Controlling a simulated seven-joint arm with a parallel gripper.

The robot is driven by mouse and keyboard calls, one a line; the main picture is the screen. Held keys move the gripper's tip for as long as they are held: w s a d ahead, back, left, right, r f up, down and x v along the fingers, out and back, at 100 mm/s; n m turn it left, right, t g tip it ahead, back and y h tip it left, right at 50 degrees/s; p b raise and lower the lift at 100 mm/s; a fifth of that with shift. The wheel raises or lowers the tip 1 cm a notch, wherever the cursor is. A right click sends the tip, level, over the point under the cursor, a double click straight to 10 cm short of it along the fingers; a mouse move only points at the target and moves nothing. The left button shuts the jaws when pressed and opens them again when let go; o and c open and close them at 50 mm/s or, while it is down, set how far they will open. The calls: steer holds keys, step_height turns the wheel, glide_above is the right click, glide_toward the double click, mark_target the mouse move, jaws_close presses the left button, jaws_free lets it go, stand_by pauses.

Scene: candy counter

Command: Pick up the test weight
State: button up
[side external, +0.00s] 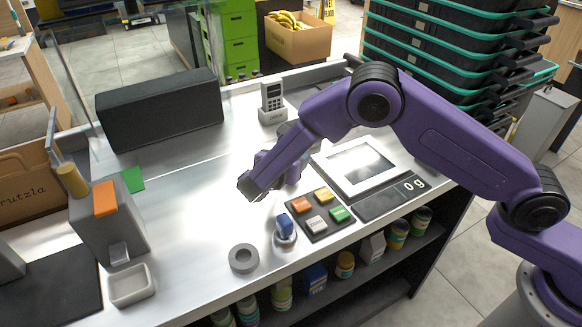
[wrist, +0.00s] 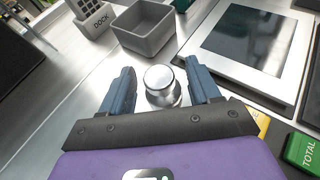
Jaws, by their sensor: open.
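The test weight (wrist: 160,84) is a shiny metal cylinder with a round knob on top. In the wrist view it stands upright on the metal counter. My gripper (wrist: 159,69) is open, with one blue-grey finger on each side of the weight. Gaps show between the fingers and the weight, and nothing is gripped. In the side view my purple arm reaches over the counter left of the scale (side external: 319,160), and I cannot make out the weight there; the arm seems to hide it.
A grey open bin (wrist: 146,30) stands just beyond the weight, beside the dock (wrist: 95,20) with its handset. A keypad (side external: 321,215), blue-topped object (side external: 285,228) and grey ring (side external: 243,258) lie near the front edge. The counter's left middle is clear.

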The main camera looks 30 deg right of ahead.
steer(key=shift+w+d+f, duration=0.15)
steer(key=shift+d, duration=0.05)
jaws_close()
